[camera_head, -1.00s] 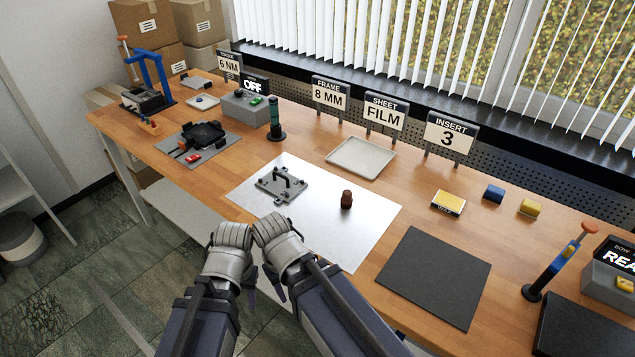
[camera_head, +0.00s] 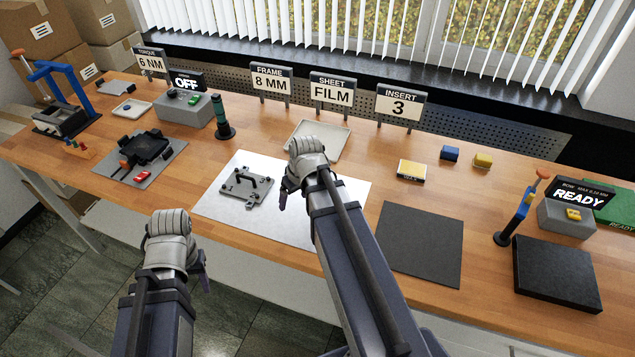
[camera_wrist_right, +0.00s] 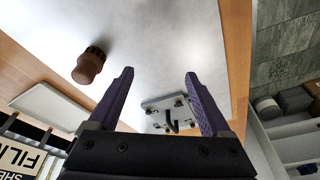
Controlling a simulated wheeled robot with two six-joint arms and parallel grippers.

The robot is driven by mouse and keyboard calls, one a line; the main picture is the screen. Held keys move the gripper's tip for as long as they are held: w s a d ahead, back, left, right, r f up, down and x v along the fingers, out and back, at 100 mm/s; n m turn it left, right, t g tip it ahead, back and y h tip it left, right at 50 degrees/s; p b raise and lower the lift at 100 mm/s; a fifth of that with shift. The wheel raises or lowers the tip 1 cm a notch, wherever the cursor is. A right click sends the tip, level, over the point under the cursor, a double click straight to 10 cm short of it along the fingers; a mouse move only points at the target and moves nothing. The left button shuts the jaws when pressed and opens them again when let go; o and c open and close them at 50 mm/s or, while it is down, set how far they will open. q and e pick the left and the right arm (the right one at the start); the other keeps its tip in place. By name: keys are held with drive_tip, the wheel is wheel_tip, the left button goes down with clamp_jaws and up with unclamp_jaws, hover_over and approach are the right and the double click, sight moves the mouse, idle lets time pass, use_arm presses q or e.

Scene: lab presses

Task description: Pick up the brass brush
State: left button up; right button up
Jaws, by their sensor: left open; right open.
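A short brown knob with a dark lower end, which looks like the brass brush (camera_wrist_right: 88,67), shows at the upper left in the right wrist view. It stands on the pale sheet (camera_head: 215,205), outside and to the left of my right gripper's fingers, not touching them. In the head view my right arm hides it. My right gripper (camera_wrist_right: 159,75) is open with nothing between its fingers; in the head view it hangs over the pale sheet (camera_head: 284,197). My left gripper (camera_head: 201,268) is open and empty in front of the table's front edge.
A grey metal fixture (camera_head: 246,187) lies on the pale sheet, left of my right gripper. A cream tray (camera_head: 328,141) lies behind it, and a dark mat (camera_head: 420,240) lies to the right. A dark green cylinder (camera_head: 222,120) stands at the back.

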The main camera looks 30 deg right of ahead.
drive_tip(key=shift+m+t, duration=0.4)
drive_tip(key=shift+t, duration=0.5)
drive_tip(key=d, duration=0.3)
drive_tip(key=w+d, duration=0.1)
drive_tip(key=d, duration=0.3)
drive_tip(key=w+d+b, duration=0.1)
drive_tip(key=d, duration=0.2)
drive_tip(key=shift+w+d+r, duration=0.1)
drive_tip(key=shift+d, duration=0.25)
drive_tip(key=b+x, duration=0.5)
drive_tip(key=shift+w, duration=0.2)
clamp_jaws()
